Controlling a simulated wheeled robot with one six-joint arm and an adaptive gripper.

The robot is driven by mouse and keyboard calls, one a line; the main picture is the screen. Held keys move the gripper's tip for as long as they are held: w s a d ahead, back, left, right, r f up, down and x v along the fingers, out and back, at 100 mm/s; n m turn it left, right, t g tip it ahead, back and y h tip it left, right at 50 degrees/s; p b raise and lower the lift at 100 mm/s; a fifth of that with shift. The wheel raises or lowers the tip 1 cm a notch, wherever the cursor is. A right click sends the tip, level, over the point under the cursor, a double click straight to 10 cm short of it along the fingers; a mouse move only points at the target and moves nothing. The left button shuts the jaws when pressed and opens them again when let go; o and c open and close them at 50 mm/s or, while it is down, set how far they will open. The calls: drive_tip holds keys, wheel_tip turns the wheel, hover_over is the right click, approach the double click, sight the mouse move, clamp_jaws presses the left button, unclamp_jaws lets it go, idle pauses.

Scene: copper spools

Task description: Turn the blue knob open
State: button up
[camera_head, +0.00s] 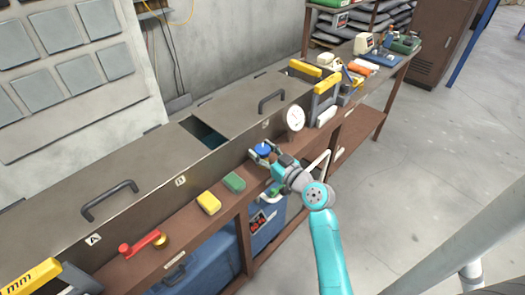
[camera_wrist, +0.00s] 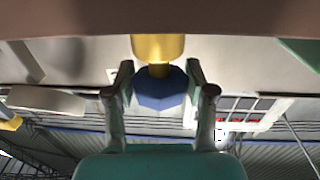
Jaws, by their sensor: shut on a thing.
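The blue knob (camera_head: 264,149) stands at the front edge of the long bench, just left of the round gauge. In the wrist view the knob (camera_wrist: 160,92) is a dark blue faceted piece on a brass stem (camera_wrist: 158,48). My gripper (camera_head: 268,156) reaches it from the lower right. In the wrist view my gripper (camera_wrist: 159,77) has one finger on each side of the knob, closed on it. The fingers and palm hide part of the knob. I cannot tell how far it is turned.
A white dial gauge (camera_head: 295,118) stands close behind my gripper. A green block (camera_head: 234,182), a yellow block (camera_head: 208,202) and a red-handled valve (camera_head: 143,243) lie along the ledge to the left. Blue bins (camera_head: 205,262) sit below; the floor at right is clear.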

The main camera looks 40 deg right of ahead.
drive_tip(key=shift+d+n+y, duration=0.1)
drive_tip(key=shift+n+y, duration=0.2)
drive_tip(key=shift+y, duration=0.2)
drive_tip(key=n+y, duration=0.2)
drive_tip(key=y, duration=0.1)
drive_tip(key=n+g+y, duration=0.1)
drive_tip(key=n+y, duration=0.1)
drive_tip(key=y, duration=0.1)
drive_tip(key=n+g+y, duration=0.2)
drive_tip(key=n+y, duration=0.1)
drive_tip(key=n+g+y, duration=0.2)
drive_tip(key=g+y, duration=0.1)
drive_tip(key=y, duration=0.1)
drive_tip(key=shift+n+y, duration=0.3)
drive_tip(key=shift+n, duration=0.1)
drive_tip(key=shift+n+g+y, duration=0.3)
drive_tip(key=shift+g, duration=0.2)
drive_tip(key=o, duration=1.2)
drive_tip(key=v, duration=1.1)
drive_tip(key=shift+s+d, duration=0.25)
drive_tip(key=shift+s, duration=0.1)
